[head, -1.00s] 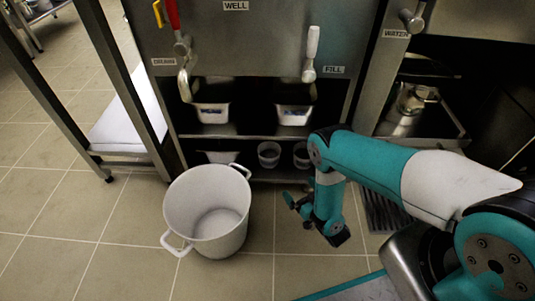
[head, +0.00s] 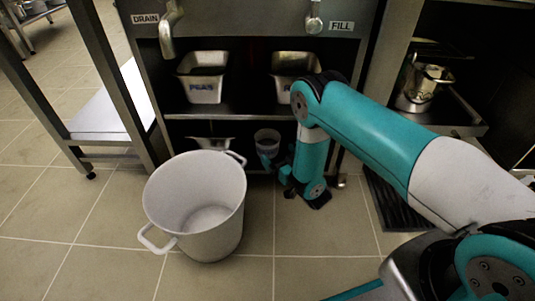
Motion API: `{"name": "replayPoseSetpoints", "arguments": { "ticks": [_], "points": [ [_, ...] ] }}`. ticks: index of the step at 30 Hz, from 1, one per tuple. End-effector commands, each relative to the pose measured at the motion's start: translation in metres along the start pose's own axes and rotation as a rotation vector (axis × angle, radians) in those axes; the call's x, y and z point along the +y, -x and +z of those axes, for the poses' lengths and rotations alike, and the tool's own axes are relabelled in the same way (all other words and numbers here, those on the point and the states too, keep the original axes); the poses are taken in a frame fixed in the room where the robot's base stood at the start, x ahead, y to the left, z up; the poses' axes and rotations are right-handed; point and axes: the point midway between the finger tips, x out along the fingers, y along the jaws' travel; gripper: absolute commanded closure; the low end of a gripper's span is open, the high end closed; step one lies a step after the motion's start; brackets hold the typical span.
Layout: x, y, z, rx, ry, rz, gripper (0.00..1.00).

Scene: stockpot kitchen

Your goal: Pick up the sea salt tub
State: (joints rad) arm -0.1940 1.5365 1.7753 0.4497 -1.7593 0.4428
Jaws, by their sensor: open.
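My gripper (head: 273,166) is open and empty, low in front of the shelf, just below and in front of this tub in the picture. I cannot tell whether they touch. My arm covers the shelf to the right of the tub.
A large white pot (head: 196,205) stands on the floor left of my gripper. Metal pans, one labelled PEAS (head: 203,85), sit on the upper shelf (head: 235,108). A metal pot (head: 424,87) is at the right. A table leg (head: 110,80) stands at the left.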

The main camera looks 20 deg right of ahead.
Motion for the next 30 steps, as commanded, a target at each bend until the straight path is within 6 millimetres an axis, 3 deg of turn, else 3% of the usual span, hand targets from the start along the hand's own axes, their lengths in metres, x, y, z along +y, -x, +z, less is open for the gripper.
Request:
{"name": "replayPoseSetpoints", "arguments": {
  "ticks": [15,28,30],
  "points": [
    [-0.002,-0.048,0.008,-0.001,0.002,-0.004,0.0],
    [-0.001,-0.056,0.002,0.001,0.0,0.001,0.0],
    [-0.001,-0.056,0.002,0.0,0.0,0.001,0.16]
  ]
}}
